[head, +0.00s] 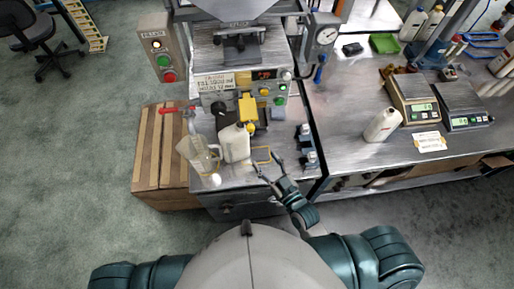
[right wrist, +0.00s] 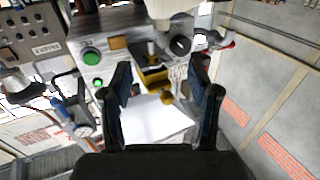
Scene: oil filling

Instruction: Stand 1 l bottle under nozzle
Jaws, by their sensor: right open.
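A white bottle (head: 234,142) stands upright on the filling machine's steel table, close in front of the yellow nozzle part (head: 247,108). The head view does not show clearly whether its mouth is right beneath the nozzle. My right gripper (head: 269,167) is open and empty, to the right of the bottle and apart from it. In the right wrist view the open fingers (right wrist: 165,100) point toward the yellow nozzle part (right wrist: 154,78); a white surface between them cannot be identified surely. My left gripper is out of view.
A clear jug (head: 198,153) stands just left of the bottle, near a red-handled valve (head: 176,110). Another white bottle (head: 382,125) is on the right bench beside two scales (head: 415,98). Bare bench lies in front of that bottle.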

